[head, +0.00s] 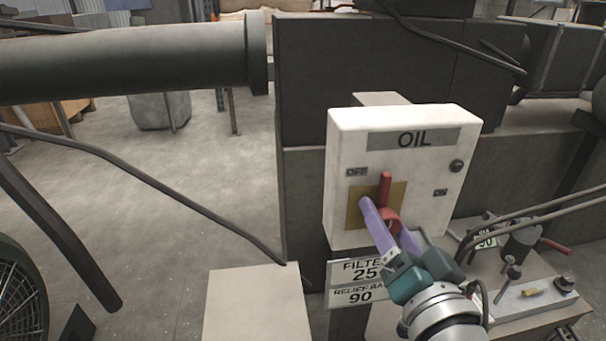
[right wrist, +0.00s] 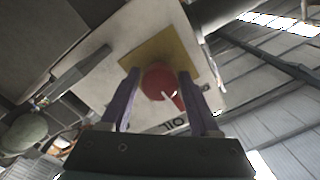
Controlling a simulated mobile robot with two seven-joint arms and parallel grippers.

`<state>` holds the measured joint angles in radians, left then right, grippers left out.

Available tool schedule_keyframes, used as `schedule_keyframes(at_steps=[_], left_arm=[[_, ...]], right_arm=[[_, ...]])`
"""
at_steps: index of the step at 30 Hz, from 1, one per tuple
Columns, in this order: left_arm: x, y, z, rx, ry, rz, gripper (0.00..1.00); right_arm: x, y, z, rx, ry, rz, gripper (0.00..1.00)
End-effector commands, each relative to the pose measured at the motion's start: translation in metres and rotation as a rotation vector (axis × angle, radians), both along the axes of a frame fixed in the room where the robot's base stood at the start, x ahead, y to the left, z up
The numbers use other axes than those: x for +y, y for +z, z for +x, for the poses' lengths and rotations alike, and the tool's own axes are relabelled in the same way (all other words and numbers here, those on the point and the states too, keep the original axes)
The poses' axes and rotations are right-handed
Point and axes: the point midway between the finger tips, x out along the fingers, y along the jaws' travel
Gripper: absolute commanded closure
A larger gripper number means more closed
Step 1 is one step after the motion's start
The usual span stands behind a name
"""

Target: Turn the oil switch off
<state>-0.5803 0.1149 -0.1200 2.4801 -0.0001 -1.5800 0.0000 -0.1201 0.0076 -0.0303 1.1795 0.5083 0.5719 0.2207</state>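A white box labelled OIL (head: 405,150) carries the red switch (head: 385,187) on a yellow plate (head: 399,191). OFF is marked to the left of the switch and ON to the right. The switch's upper bar points roughly straight up. My right gripper (head: 388,213) is at the switch from below, its purple fingers spread on either side of the red part. In the right wrist view the red switch (right wrist: 160,82) sits between the two fingers (right wrist: 158,76), close to both; firm contact cannot be made out. My left gripper is not in view.
Signs (head: 357,281) reading FILTER 25 and 90 hang below the box. A thick pipe (head: 130,62) crosses the upper left, and a dark hose (head: 150,185) runs below it. A bench with valves and handles (head: 530,290) is at lower right.

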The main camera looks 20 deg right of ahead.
Motion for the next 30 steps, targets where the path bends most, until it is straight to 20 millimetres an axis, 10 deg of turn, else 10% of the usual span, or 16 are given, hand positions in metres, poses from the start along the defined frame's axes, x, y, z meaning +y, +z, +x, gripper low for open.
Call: schedule_keyframes(at_steps=[13,30], left_arm=[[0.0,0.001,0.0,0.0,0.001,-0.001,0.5],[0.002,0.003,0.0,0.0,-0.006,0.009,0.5]], right_arm=[[0.001,-0.001,-0.005,0.002,0.0,0.003,0.21],[0.022,-0.001,-0.093,0.002,0.0,0.003,0.21]])
